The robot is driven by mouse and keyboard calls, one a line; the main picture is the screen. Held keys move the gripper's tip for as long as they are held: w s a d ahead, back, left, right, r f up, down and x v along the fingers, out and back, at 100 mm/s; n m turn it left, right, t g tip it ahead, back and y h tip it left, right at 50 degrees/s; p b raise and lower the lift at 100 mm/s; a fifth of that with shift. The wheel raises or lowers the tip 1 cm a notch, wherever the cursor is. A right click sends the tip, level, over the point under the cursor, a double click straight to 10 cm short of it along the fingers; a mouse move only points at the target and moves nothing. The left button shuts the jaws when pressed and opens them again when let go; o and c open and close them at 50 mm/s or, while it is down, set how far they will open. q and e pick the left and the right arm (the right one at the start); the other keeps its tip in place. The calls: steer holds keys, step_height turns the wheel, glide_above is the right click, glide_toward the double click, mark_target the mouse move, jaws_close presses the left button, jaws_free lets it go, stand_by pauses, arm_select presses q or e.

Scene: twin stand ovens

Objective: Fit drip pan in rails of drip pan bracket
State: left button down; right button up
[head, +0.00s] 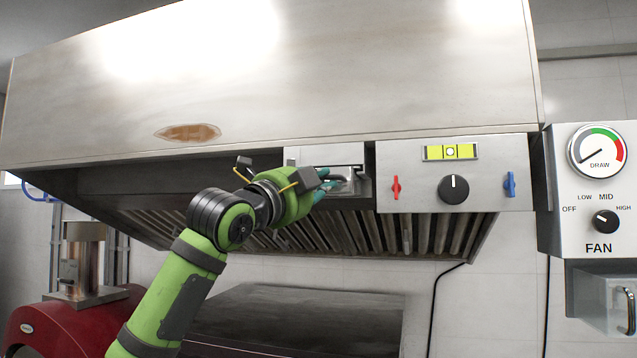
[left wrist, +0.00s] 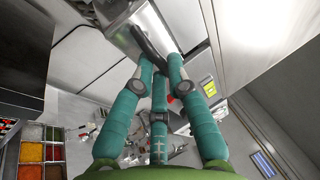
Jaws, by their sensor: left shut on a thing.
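The drip pan (head: 357,187) is a small metal tray under the front edge of the hood, largely covered by my fingers. The drip pan bracket (head: 325,154) is the pale metal housing right above and around it. My left gripper (head: 335,184) is shut on the drip pan by its dark handle. In the left wrist view my three teal fingers (left wrist: 158,75) close around the dark handle (left wrist: 150,44), with the pan's metal face (left wrist: 122,18) beyond. The rails are hidden, so I cannot tell how far the pan sits in them. My right gripper is not in view.
The large steel hood (head: 300,70) overhangs my arm, with slanted filters (head: 430,232) below. A control panel (head: 453,175) with knob, levers and level adjoins the bracket on the right. A fan box (head: 600,190) stands further right. A red machine (head: 70,325) is at lower left.

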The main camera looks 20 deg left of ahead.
arm_select(q)
steer(key=shift+w, duration=1)
stand_by(0.5)
steer(key=c, duration=1.2)
jaws_free()
steer(key=shift+o, duration=0.2)
steer(key=shift+f, duration=0.1)
steer(key=v, duration=2.3)
steer(key=shift+f, duration=0.25)
steer(key=shift+s+a, duration=0.1)
